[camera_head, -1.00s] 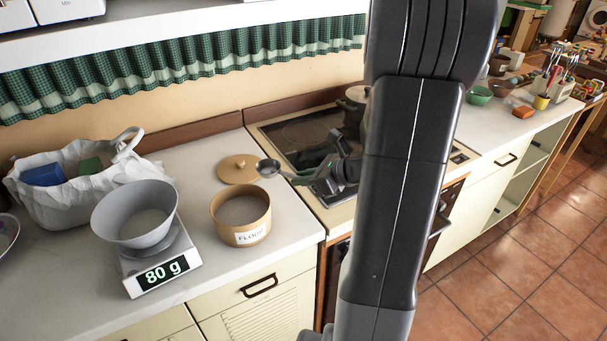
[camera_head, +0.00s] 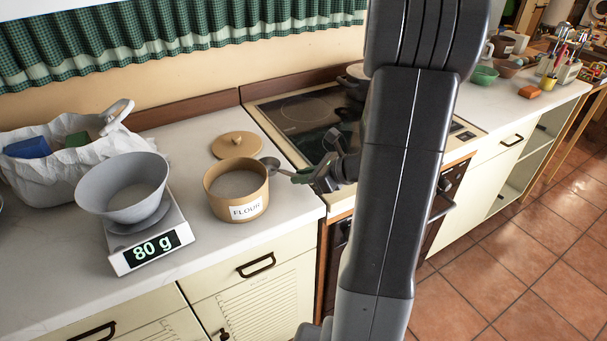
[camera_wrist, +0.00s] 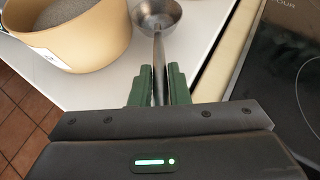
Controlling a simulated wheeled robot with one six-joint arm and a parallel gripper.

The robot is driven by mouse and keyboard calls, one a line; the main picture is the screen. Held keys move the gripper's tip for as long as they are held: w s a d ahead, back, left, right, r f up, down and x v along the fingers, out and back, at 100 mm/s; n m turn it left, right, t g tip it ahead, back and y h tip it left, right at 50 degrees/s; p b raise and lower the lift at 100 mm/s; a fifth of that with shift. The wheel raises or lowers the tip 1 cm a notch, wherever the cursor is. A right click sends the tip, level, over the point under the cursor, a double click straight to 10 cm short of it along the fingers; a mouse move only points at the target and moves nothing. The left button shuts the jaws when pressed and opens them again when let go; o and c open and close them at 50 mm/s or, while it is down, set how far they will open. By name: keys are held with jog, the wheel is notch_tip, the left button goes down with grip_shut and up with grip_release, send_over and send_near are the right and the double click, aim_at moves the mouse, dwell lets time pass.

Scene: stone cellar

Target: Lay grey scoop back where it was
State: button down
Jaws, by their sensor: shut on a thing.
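The grey scoop (camera_wrist: 156,14) is held by its handle between the green fingers of my gripper (camera_wrist: 158,84) in the wrist view, with its bowl pointing away from me. In the head view the scoop's bowl (camera_head: 270,162) shows just right of the flour tub, and my gripper (camera_head: 318,177) is near the counter's edge by the hob. The wooden flour tub (camera_head: 237,209) is open on the white counter (camera_head: 60,272). It also shows in the wrist view (camera_wrist: 88,40), left of the scoop. I cannot tell whether the scoop touches the counter.
A scale (camera_head: 152,248) reading 80 g carries a grey bowl (camera_head: 124,190). The tub's round lid (camera_head: 237,146) lies behind the tub. A white bag (camera_head: 60,180) stands at the left. The hob (camera_head: 300,115) is to the right. Some counter in front of the tub is clear.

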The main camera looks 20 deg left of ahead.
jog(key=shift+f+b, duration=0.55)
jog(key=shift+f, duration=0.2)
dwell(0.3)
jog(key=c, duration=1)
grip_release()
jog(key=shift+r, duration=0.15)
jog(key=shift+r+p, duration=4.1)
jog(key=shift+r, duration=0.3)
jog(key=shift+f, duration=0.15)
notch_tip(320, 180, down, 8)
jog(key=b, duration=0.7)
